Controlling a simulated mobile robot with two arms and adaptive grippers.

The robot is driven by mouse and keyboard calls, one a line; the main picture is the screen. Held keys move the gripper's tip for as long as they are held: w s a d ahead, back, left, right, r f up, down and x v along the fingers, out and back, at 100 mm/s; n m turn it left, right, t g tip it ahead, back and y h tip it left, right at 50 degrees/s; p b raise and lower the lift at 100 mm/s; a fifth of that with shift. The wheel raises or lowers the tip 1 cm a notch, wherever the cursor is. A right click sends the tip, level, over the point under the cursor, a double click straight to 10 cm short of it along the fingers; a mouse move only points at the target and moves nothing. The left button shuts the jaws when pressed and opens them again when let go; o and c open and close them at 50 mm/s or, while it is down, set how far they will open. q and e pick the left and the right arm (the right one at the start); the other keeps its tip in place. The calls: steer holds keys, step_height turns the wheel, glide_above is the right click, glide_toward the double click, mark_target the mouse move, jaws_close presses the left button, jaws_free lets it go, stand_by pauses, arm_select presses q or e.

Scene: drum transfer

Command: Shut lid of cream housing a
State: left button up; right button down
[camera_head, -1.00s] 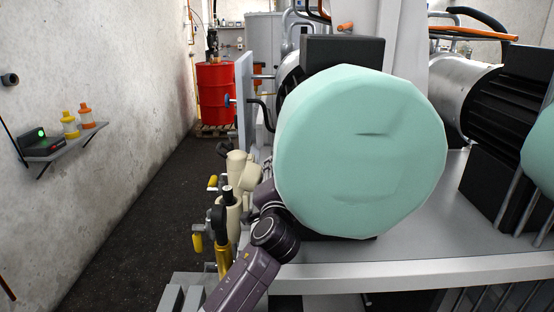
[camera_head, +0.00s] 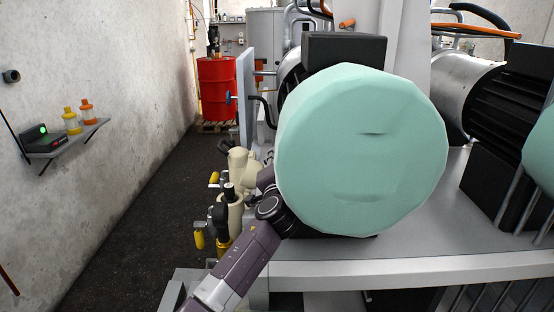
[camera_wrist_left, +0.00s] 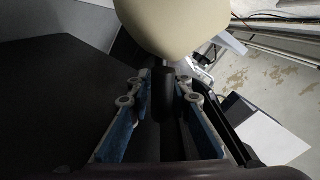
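Several cream housing parts stand in a row left of the drum. One cream part (camera_head: 238,160) is farther back, and a nearer one (camera_head: 236,212) has a black and grey fitting at its top. I cannot tell which is housing a or make out its lid clearly. My left arm reaches up past them, and its gripper is mostly hidden in the head view. In the left wrist view, the left gripper (camera_wrist_left: 163,85) has its blue-padded fingers apart. A dark cylinder (camera_wrist_left: 164,100) lies between them, with a rounded cream surface (camera_wrist_left: 175,25) just beyond. My right gripper is out of view.
A large pale green drum (camera_head: 362,150) blocks much of the head view, above a grey bench (camera_head: 400,256). Yellow handles (camera_head: 199,236) stick out beside the cream parts. A red barrel (camera_head: 216,88) stands at the back. The dark floor aisle at left is clear.

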mark_target(253, 157)
arm_select(q)
jaws_close()
steer(key=shift+a, duration=0.1)
steer(key=a+r+n, duration=0.1)
steer(key=a+r+n+b, duration=0.1)
steer(key=a+n, duration=0.1)
steer(key=a+r+n, duration=0.1)
steer(key=n, duration=0.1)
steer(key=shift+a+b, duration=0.25)
steer(key=shift+b, duration=0.1)
steer(key=shift+a+r+n, duration=0.15)
steer(key=shift+a+n, duration=0.9)
steer(key=shift+n, duration=0.05)
